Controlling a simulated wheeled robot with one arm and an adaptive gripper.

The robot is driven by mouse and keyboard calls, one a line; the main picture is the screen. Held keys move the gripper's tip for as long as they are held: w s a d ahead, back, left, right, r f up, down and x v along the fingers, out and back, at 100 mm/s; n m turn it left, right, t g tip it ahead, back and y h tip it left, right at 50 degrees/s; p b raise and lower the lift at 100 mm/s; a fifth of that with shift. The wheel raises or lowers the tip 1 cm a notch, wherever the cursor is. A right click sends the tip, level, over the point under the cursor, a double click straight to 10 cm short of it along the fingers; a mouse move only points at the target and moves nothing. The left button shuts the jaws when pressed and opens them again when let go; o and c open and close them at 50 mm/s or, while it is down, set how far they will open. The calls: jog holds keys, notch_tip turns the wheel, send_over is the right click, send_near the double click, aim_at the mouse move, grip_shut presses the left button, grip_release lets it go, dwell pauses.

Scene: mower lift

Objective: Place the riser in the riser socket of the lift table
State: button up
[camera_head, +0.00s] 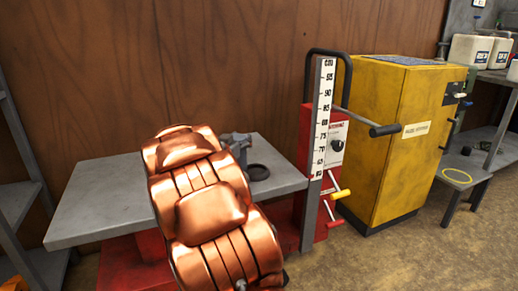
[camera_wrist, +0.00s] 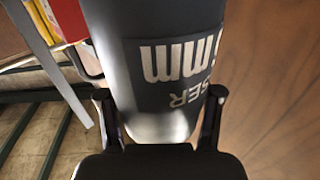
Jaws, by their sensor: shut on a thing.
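The riser (camera_wrist: 165,60) is a dark grey cylinder with pale lettering, filling the upper middle of the wrist view. My gripper (camera_wrist: 160,112) is shut on it, with one black finger on each side. In the head view my copper-coloured arm hides most of the gripper and riser; a grey part (camera_head: 236,143) shows past the arm, and I cannot tell which of the two it is. The lift table (camera_head: 95,205) has a flat grey top. A dark ring (camera_head: 258,172), which looks like the riser socket, lies on the top just right of that grey part.
A red column with a height scale (camera_head: 322,115) and handles stands at the table's right end. A yellow cabinet (camera_head: 385,140) is beside it. A workbench (camera_head: 495,78) with white containers is at far right, a grey shelf (camera_head: 15,200) at left. The table's left part is clear.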

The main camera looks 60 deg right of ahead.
aim_at(245, 156)
jog(key=s+d+f+b, duration=0.2)
jog(key=d+f+b, duration=0.2)
jog(key=d, duration=0.3)
jog(key=shift+d+b, duration=0.4)
jog(key=shift+b, duration=0.3)
jog(key=shift+f, duration=0.1)
jog(key=o, duration=1.6)
jog(key=shift+f, duration=0.15)
jog(key=a+p, duration=0.1)
jog(key=a, duration=0.2)
jog(key=s+a+p, duration=0.1)
jog(key=a, duration=0.3)
jog(key=s+a+p, duration=0.1)
jog(key=a, duration=0.3)
jog(key=shift+r+p, duration=0.25)
jog(key=shift+p, duration=0.1)
jog(key=shift+s+a+f, duration=0.1)
jog(key=shift+s+a, duration=0.05)
jog(key=shift+a, duration=0.25)
